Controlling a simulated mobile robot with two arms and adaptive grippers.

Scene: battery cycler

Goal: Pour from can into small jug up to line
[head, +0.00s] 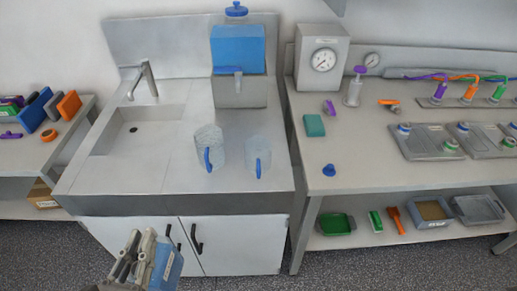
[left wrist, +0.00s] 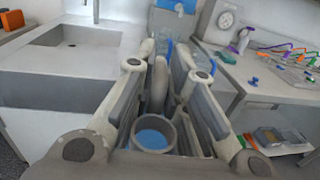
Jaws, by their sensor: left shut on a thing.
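My left gripper (head: 138,258) is in front of the sink counter, low at the bottom of the head view. It is shut on a container with blue liquid, which I take for the can (head: 168,266). In the left wrist view the can's round grey rim (left wrist: 135,137) shows between the fingers, with blue inside. The can looks about upright. The small jug (head: 262,146), clear with a blue handle, stands on the counter, apart from the gripper. A larger clear jug (head: 206,138) stands left of it. No fill line can be made out. My right gripper is not in view.
A sink basin (head: 135,133) with a tap (head: 147,78) is left of the jugs. A blue-filled dispenser (head: 238,50) stands behind them. The right bench (head: 380,179) holds gauges, trays and small parts. The counter front is clear.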

